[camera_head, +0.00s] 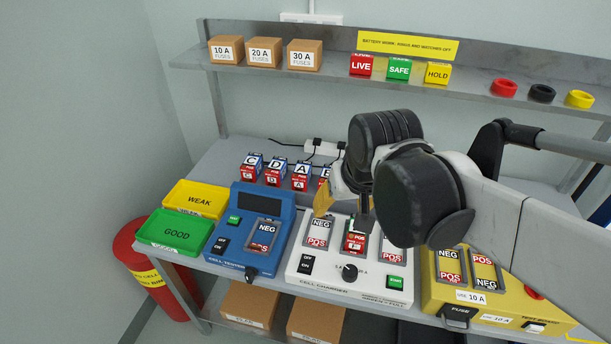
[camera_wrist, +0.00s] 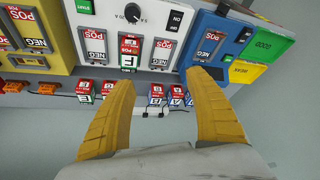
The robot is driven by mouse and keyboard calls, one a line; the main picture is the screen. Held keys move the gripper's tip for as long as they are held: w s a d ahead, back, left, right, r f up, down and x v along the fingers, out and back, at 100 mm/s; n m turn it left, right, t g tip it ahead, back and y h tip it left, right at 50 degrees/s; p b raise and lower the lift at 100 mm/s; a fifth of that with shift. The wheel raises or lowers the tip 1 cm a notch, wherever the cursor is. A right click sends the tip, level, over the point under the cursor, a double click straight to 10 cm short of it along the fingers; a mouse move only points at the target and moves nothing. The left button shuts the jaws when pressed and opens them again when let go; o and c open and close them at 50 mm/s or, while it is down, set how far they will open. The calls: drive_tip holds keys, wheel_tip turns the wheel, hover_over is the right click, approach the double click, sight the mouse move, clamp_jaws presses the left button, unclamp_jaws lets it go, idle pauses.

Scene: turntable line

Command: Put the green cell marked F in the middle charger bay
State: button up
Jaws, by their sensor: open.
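The cell marked F (camera_head: 355,242) is in the middle bay of the white charger (camera_head: 300,262). A red POS face and a white letter label show, and the wrist view shows green on this cell (camera_wrist: 130,62). I cannot tell whether it is fully seated. The left and right bays show bare NEG and POS markings. My gripper (camera_head: 345,212) is above the back of the charger, partly hidden by my arm.
The blue tester (camera_head: 230,255) stands left of the charger, the yellow test box (camera_head: 436,290) right. Several cells (camera_head: 272,172) stand behind, one marked E (camera_wrist: 83,97). Green (camera_head: 175,233) and yellow (camera_head: 195,198) trays are at far left. A shelf (camera_head: 330,72) runs above.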

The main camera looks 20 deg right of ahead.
drive_tip(key=s+a, duration=0.1)
drive_tip(key=s+a+n+t, duration=0.2)
drive_tip(key=s, duration=0.1)
drive_tip(key=shift+a+r+y, duration=0.3)
drive_tip(key=shift+f+b, duration=0.3)
drive_tip(key=shift+f, duration=0.05)
idle(1.9)
